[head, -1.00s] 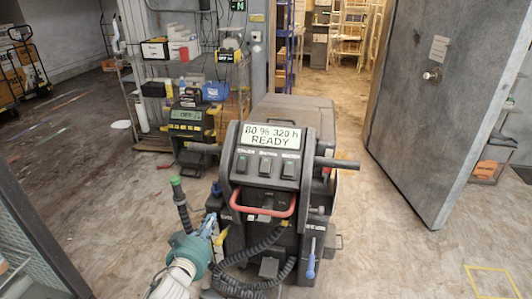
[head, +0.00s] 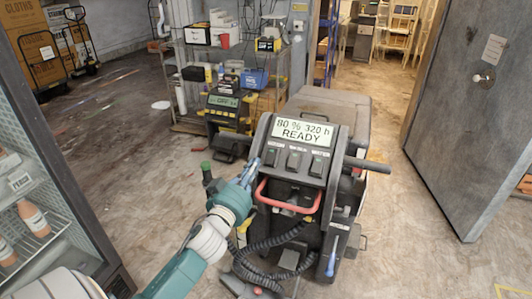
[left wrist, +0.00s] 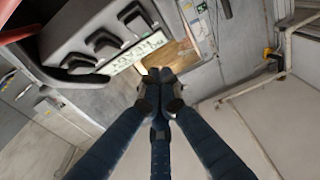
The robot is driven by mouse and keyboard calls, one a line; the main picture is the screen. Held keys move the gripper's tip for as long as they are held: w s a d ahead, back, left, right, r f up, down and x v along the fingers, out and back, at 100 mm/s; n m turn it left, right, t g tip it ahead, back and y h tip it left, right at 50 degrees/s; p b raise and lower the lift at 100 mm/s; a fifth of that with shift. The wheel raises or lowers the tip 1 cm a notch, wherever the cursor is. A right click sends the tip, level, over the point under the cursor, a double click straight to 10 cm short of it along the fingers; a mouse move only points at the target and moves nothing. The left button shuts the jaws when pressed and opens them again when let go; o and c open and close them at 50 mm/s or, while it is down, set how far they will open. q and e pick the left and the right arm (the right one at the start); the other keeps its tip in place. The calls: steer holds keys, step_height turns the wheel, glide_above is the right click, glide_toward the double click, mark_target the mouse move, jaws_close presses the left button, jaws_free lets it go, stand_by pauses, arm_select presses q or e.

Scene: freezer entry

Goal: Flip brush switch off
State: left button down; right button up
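A dark floor-cleaning machine (head: 336,112) stands in the middle of the head view. Its display reads "80 % 320 h READY". Below it are three rocker switches: left (head: 271,156), middle (head: 294,160) and right (head: 317,165). Their small labels are too blurred to read surely. In the left wrist view the middle switch (left wrist: 104,43) lies between the other two, left of the fingers. My left gripper (head: 253,166) is at the panel's left edge, near the left switch; contact cannot be told. In the left wrist view its fingertips (left wrist: 160,78) meet, with nothing between them. My right gripper is not in view.
A red handle bar (head: 288,208) curves below the switches, and dark grips stick out at the sides. A glass-door cabinet (head: 75,190) stands at the left. A shelf rack (head: 205,55) and a second display unit (head: 225,103) stand behind. A grey door (head: 465,120) is at the right.

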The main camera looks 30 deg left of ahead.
mark_target(266, 154)
arm_select(q)
steer(key=w, duration=0.3)
steer(key=w+a+f, duration=0.1)
steer(key=w, duration=0.2)
steer(key=w+a+f+p, duration=0.1)
steer(key=w, duration=0.3)
steer(key=shift+a+f, duration=0.2)
